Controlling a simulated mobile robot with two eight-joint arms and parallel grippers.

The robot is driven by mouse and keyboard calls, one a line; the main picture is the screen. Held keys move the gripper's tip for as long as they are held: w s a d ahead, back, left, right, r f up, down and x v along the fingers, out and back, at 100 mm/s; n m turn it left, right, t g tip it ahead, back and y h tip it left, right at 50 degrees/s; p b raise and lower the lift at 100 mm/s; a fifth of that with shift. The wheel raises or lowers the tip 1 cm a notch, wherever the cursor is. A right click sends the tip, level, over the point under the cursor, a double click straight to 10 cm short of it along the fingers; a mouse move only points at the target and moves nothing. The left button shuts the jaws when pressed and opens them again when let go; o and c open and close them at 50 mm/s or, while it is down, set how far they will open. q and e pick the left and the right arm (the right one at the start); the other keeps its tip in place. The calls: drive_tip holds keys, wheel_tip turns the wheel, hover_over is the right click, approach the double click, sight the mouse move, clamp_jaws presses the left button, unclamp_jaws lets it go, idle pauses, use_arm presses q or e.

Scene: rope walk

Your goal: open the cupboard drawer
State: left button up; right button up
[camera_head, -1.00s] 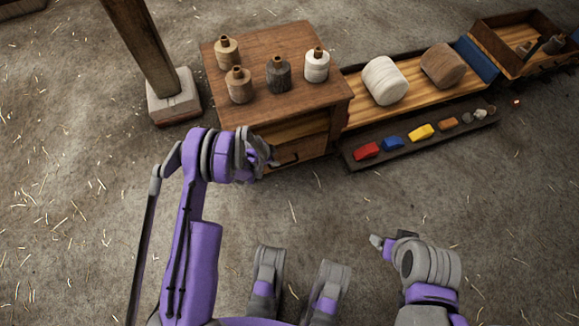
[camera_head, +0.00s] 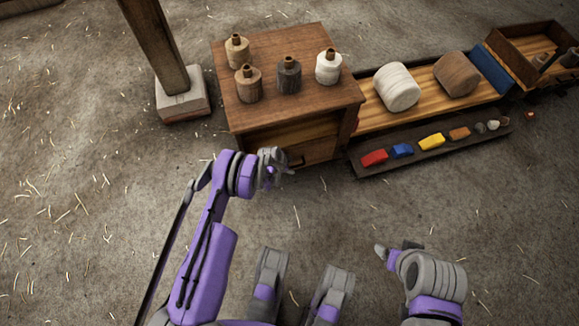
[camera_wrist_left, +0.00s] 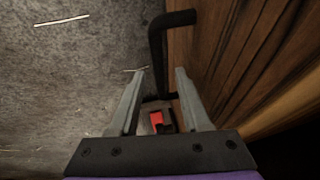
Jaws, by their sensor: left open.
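The brown wooden cupboard (camera_head: 292,110) stands at upper centre in the head view, its drawer front (camera_head: 318,151) facing me. The drawer's dark bar handle (camera_head: 298,161) sits low on that front, partly behind my left gripper (camera_head: 281,167). In the left wrist view the black handle (camera_wrist_left: 157,65) stands out from the wooden front (camera_wrist_left: 225,50). My left gripper (camera_wrist_left: 160,80) is open there, its fingers spread on either side of the handle's near part; I cannot tell whether they touch it. My right gripper (camera_head: 382,253) is at lower right, away from the cupboard; its jaws are unclear.
Several bottle-shaped spools (camera_head: 289,75) stand on the cupboard top. A wooden post (camera_head: 155,45) on a stone block is to its left. A low bench with rolls (camera_head: 397,88) and a tray of coloured blocks (camera_head: 402,151) extend right. The floor in front is clear.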

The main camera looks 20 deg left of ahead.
use_arm(q)
clamp_jaws()
idle(1.4)
